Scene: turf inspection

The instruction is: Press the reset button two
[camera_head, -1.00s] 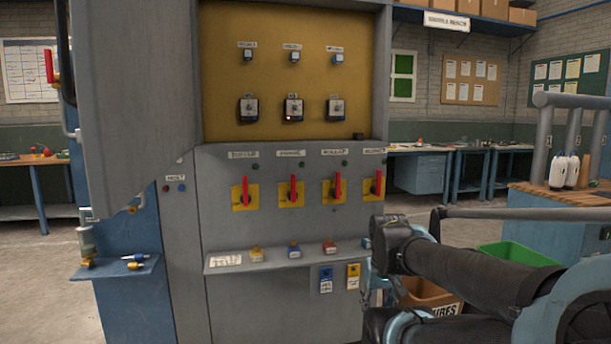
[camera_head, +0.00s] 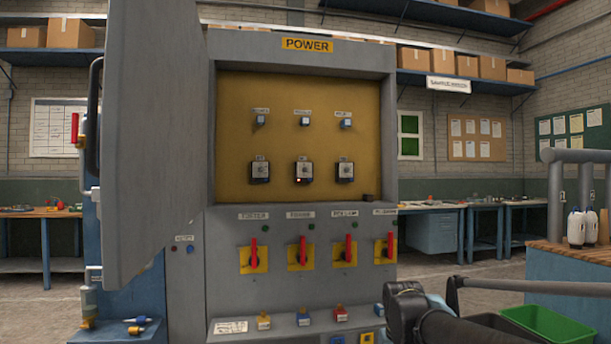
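An open grey power cabinet (camera_head: 228,140) stands ahead, with a yellow back panel (camera_head: 230,110). Three small pale-blue buttons sit in its upper row: left (camera_head: 260,119), middle (camera_head: 304,121) and right (camera_head: 346,123). Below them are three dark modules with light faces: left (camera_head: 260,172), middle (camera_head: 303,171) and right (camera_head: 345,171). The middle module shows a small red light. The small labels are too blurred to read, so I cannot tell which is reset button two. My arm shows at the lower right, apart from the panel buttons. My gripper is not identifiable in view.
The cabinet door (camera_head: 150,140) stands open on the left. Red handles (camera_head: 303,250) on yellow plates line the lower front. A ledge (camera_head: 240,336) below carries several small coloured items. A green bin (camera_head: 545,322) and a blue bench (camera_head: 560,270) are at right.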

